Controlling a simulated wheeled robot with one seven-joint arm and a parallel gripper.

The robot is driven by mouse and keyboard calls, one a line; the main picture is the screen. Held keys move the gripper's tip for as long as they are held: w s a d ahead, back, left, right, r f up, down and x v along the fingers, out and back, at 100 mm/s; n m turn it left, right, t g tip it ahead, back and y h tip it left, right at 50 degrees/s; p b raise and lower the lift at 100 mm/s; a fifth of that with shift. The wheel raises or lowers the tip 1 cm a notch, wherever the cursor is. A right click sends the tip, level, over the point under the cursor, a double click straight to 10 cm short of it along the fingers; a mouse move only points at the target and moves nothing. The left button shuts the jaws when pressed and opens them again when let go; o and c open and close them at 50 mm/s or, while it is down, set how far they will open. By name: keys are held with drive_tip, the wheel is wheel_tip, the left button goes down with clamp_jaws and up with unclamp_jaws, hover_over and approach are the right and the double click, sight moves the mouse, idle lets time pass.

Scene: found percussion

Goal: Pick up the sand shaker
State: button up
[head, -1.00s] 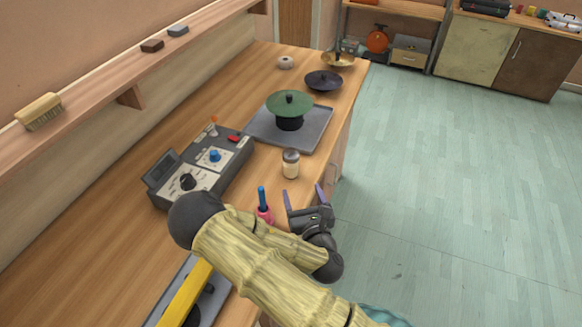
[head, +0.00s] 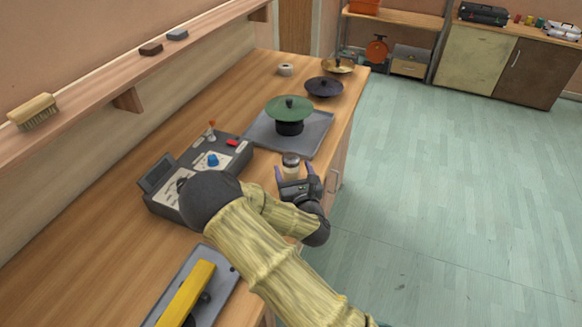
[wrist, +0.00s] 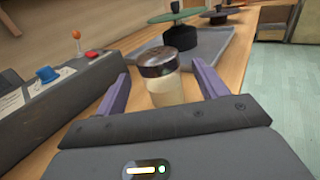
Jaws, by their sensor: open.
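The sand shaker (head: 291,163) is a small clear jar with pale contents and a dark metal lid. It stands upright on the wooden counter (head: 140,254), just in front of the grey tray. In the wrist view the shaker (wrist: 161,78) stands between the two purple fingers, with gaps on both sides. My gripper (head: 296,174) is open around the shaker's near side; the wrist view also shows the gripper (wrist: 160,85). Its palm hides the shaker's lower part in both views.
A grey control box (head: 220,158) with knobs stands left of the gripper. A dark lidded dish (head: 324,87) and a brass dish (head: 338,66) stand farther back. The counter's edge is close on the right.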

drive_tip(key=shift+w, duration=0.1)
drive_tip(key=shift+f+p+x, duration=0.2)
drive_tip(key=shift+p+x, duration=0.15)
drive_tip(key=shift+x, duration=0.9)
drive_tip(key=shift+f+p+x, duration=0.15)
drive_tip(key=shift+p+x, duration=0.2)
drive_tip(key=shift+x, duration=0.95)
drive_tip(key=c, duration=1.2)
wheel_tip(320, 180, up, 10)
drive_tip(key=shift+r+b, duration=0.1)
drive_tip(key=shift+b, duration=0.2)
